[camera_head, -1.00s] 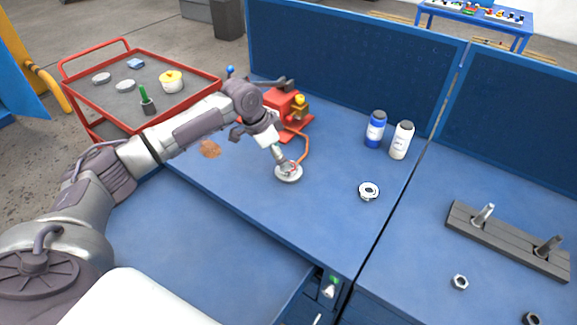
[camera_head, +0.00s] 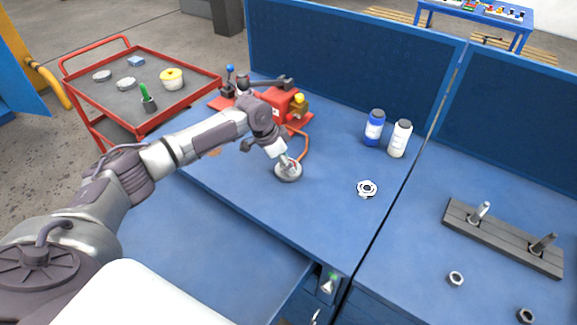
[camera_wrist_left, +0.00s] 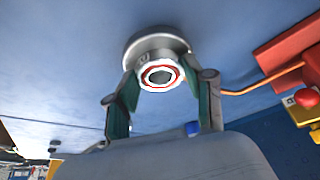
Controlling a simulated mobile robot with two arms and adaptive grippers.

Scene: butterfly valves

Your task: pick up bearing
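A bearing-like ring with a red band (camera_wrist_left: 160,75) sits at the centre of a round grey base (camera_wrist_left: 155,45) in the left wrist view. In the head view that grey base (camera_head: 289,173) stands on the blue bench, with the ring mostly hidden by my gripper. My left gripper (camera_head: 286,160) is right over the base. In the left wrist view its two green-padded fingers (camera_wrist_left: 158,75) stand apart on either side of the ring, very close to it; I see no firm grip. My right gripper is not in view.
A silver ring part (camera_head: 367,189) lies to the right. Blue (camera_head: 374,130) and white (camera_head: 399,140) bottles stand behind it. A red machine (camera_head: 281,104) with an orange hose is behind the gripper. A grey block with posts (camera_head: 500,240) and two nuts lie on the right bench.

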